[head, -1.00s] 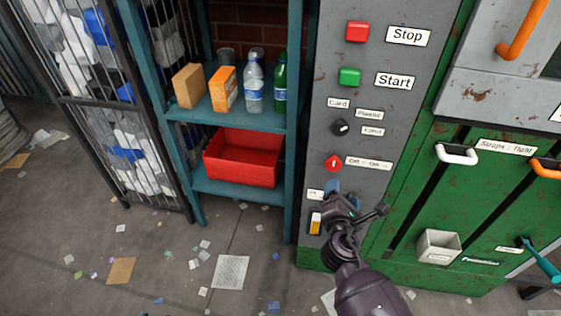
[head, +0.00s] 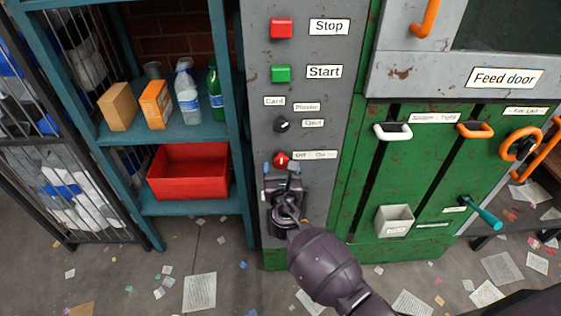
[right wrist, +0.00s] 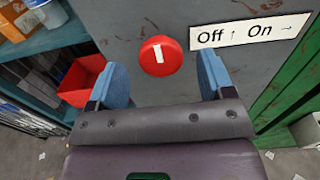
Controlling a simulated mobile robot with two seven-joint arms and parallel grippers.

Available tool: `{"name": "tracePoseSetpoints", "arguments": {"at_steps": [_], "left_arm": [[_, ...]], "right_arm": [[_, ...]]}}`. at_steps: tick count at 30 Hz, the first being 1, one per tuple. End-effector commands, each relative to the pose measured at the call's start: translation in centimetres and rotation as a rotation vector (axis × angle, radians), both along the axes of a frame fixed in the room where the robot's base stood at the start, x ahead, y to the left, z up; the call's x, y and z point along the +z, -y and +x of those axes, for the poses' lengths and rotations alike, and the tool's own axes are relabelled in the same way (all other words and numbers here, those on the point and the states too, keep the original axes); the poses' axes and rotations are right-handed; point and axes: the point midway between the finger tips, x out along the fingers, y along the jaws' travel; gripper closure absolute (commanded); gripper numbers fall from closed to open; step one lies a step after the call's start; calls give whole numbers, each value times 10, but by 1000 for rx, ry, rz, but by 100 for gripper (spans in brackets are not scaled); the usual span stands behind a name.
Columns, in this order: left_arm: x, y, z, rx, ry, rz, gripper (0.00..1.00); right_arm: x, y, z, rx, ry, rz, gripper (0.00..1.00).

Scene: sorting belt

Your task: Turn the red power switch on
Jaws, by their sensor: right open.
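The red power switch (head: 282,160) is a round red knob on the grey control panel, left of its "Off ↑ On →" label (head: 315,155). In the right wrist view the red knob (right wrist: 160,56) has a white mark that stands nearly upright, toward the Off arrow. My right gripper (head: 282,169) is just below the knob in the head view. Its blue fingertips are apart and empty in the right wrist view (right wrist: 160,84), one to each side of the knob's lower part. My left gripper is not in view.
Above the switch are a black selector knob (head: 282,124), a green Start button (head: 281,73) and a red Stop button (head: 281,28). A teal shelf with bottles, boxes and a red bin (head: 188,171) stands left. Green doors with handles are right.

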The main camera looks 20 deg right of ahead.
Motion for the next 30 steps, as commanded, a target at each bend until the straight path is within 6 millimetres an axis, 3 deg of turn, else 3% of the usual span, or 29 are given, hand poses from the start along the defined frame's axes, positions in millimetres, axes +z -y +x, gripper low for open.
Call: {"name": "tracePoseSetpoints", "arguments": {"at_steps": [9,20,27,30], "left_arm": [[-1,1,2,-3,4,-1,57],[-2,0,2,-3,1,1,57],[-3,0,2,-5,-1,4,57],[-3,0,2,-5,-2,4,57]], "right_arm": [[-1,9,31,0,-1,0,25],[0,10,34,0,0,1,25],[0,10,34,0,0,1,62],[0,10,34,0,0,1,73]]}}
